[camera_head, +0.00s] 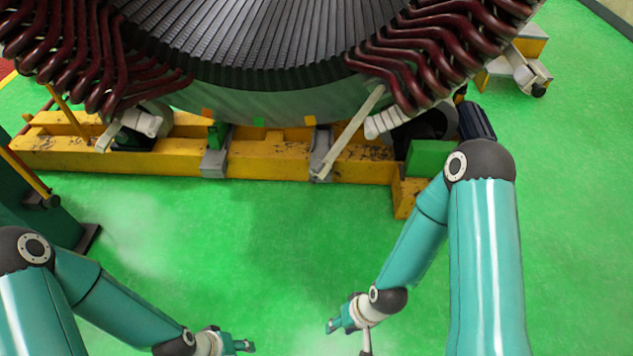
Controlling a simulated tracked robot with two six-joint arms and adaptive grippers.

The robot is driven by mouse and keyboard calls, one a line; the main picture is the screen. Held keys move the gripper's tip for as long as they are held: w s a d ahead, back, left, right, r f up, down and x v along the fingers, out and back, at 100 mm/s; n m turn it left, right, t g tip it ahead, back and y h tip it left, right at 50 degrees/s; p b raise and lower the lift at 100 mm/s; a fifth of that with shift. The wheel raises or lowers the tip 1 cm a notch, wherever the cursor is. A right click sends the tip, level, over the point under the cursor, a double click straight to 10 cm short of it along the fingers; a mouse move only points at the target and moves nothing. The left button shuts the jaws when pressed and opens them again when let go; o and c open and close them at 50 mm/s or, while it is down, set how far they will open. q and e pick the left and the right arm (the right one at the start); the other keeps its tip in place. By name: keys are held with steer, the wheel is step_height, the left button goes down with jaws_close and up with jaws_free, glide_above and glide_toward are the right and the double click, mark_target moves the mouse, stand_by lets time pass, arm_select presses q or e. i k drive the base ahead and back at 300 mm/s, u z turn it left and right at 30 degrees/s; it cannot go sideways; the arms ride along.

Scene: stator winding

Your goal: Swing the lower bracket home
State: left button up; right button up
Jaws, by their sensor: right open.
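A pale flat bar (349,135) slants from the yellow base beam up to the right along the stator's lower edge. It may be the lower bracket, but I cannot tell for sure. The large stator (260,100) has a dark ribbed bore and dark red winding coils (430,55) on both sides. My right gripper (333,325) is open over the green floor, well in front of the bar and apart from it. My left gripper (246,346) is at the bottom edge, also away from the stator. Its jaws are too small to read.
The yellow base beam (270,170) runs under the stator, with grey blocks (215,160) on it. A green block (430,158) sits at its right end. A dark green stand (45,215) is at the left. The floor between my grippers and the beam is clear.

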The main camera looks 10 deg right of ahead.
mark_target(330, 160)
steer(key=z, duration=0.05)
steer(key=i, duration=0.9)
steer(key=u, duration=0.1)
